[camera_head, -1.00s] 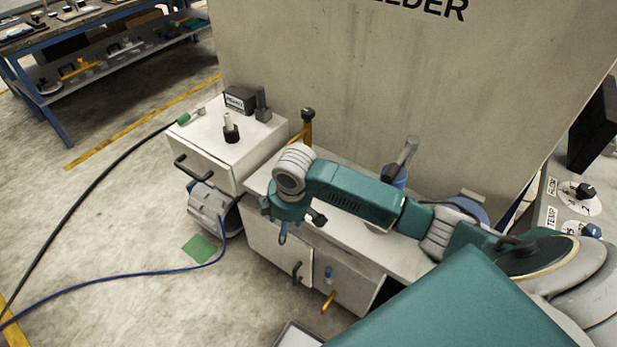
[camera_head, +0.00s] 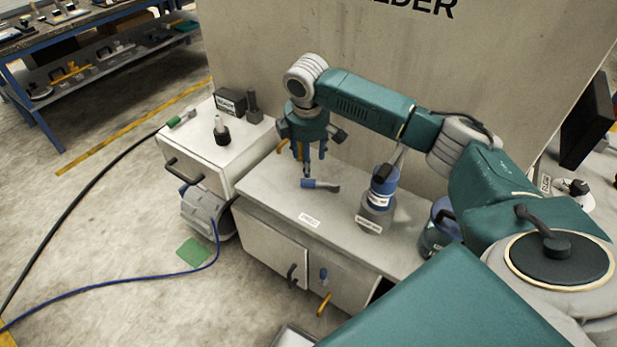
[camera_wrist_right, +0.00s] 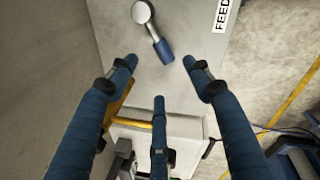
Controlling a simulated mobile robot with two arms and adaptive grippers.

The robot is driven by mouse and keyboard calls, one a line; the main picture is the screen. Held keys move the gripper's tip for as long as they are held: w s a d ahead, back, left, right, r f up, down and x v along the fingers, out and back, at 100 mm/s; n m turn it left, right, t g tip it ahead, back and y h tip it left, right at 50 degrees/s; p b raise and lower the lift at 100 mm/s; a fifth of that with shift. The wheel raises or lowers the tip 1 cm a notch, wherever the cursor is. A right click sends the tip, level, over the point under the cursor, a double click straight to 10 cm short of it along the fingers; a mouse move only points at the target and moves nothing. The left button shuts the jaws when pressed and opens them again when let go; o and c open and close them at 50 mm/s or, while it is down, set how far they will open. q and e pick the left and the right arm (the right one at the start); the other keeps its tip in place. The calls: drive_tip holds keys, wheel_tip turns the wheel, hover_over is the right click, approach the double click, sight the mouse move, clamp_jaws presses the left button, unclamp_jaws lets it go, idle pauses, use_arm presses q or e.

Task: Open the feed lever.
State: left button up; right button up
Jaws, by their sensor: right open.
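The feed lever (camera_head: 322,186), a grey bar with a blue grip, lies on top of the grey cabinet behind a white label. In the right wrist view the lever (camera_wrist_right: 152,32) shows a round grey pivot and a blue grip, near a label (camera_wrist_right: 222,14) beginning "FEED". My right gripper (camera_head: 309,168) points down above the cabinet, close to the lever's blue end. In the right wrist view its three blue fingers (camera_wrist_right: 160,85) are spread and empty, and the lever lies beyond them, apparently apart from them. My left gripper is not in view.
A jar with a blue lid (camera_head: 379,205) stands right of the lever on the cabinet top (camera_head: 265,190). A tall grey panel (camera_head: 270,50) rises behind. A yellow part (camera_head: 281,147) is partly hidden behind the gripper. A white cabinet (camera_head: 205,145) stands at left.

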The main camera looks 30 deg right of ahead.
sight(318, 184)
drive_tip(key=f, duration=0.3)
drive_tip(key=w+f, duration=0.1)
drive_tip(key=f, duration=0.2)
drive_tip(key=d+f, duration=0.1)
drive_tip(key=f, duration=0.3)
drive_tip(key=shift+w+d, duration=0.1)
drive_tip(key=shift+w, duration=0.15)
clamp_jaws()
